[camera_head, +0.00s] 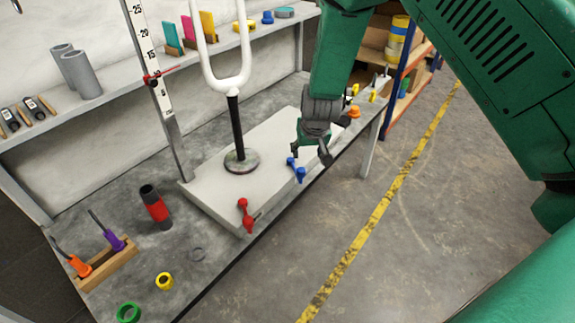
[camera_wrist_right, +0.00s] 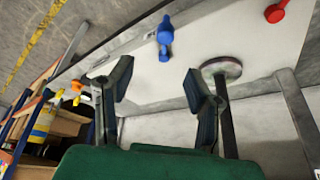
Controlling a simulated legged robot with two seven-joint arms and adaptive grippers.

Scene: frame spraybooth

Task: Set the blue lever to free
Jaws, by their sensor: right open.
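The blue lever (camera_head: 296,170) sits at the front edge of a pale grey base plate (camera_head: 215,191) on the bench. It also shows in the right wrist view (camera_wrist_right: 165,38), ahead of the fingers and near the middle. My right gripper (camera_head: 311,154) is open and empty, close to the blue lever on its far side in the head view. In the right wrist view its two fingers (camera_wrist_right: 157,78) stand apart, with the lever beyond their tips. I cannot tell if a finger touches it. No label for the lever's positions is readable. My left gripper is not in view.
A red lever (camera_head: 246,215) is on the same plate edge, left of the blue one. A white fork (camera_head: 229,83) on a black post stands on the plate. An orange knob (camera_head: 354,111) lies to the right. The floor before the bench is clear.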

